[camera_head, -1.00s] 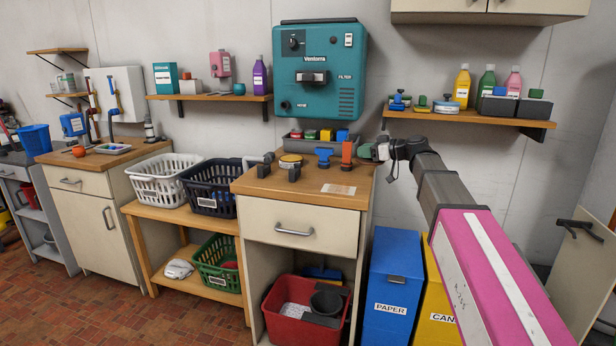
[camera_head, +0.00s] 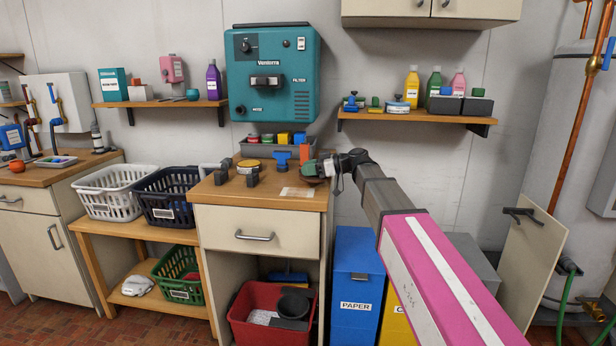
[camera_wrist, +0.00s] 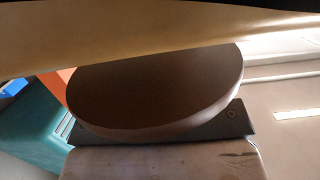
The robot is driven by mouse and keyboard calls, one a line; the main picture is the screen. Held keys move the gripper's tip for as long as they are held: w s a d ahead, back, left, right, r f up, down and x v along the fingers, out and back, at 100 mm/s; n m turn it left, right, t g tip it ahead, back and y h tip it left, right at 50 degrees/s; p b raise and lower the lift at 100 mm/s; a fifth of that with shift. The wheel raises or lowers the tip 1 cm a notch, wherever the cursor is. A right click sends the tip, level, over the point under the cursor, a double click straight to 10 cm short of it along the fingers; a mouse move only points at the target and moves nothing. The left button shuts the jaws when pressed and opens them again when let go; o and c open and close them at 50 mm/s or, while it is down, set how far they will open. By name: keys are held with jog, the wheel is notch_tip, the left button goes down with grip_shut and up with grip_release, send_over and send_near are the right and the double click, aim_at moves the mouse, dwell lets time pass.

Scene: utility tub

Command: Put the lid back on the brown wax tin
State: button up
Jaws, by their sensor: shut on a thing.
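My gripper (camera_head: 322,170) is shut on a round, flat disc, which looks like the lid (camera_wrist: 155,90). The disc looks dark brown in the wrist view, with a paler rim. In the head view the lid (camera_head: 310,168) looks greenish with a reddish lower edge, above the right back part of the wooden counter (camera_head: 225,192). A low round tin (camera_head: 248,166) with a yellowish top sits on the counter to the left, apart from my gripper, between dark blocks. I cannot tell for sure that it is the brown wax tin.
A blue T-shaped thing (camera_head: 282,160) and an orange block (camera_head: 305,150) stand between the tin and my gripper. A grey tray (camera_head: 268,150) of coloured things sits behind. A pale card (camera_head: 297,192) lies at the counter front. The teal box (camera_head: 272,75) hangs on the wall above.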

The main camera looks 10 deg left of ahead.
jog(key=shift+f, duration=1.3)
jog(key=o, duration=0.9)
jog(key=shift+f, duration=0.1)
jog(key=shift+o, duration=0.2)
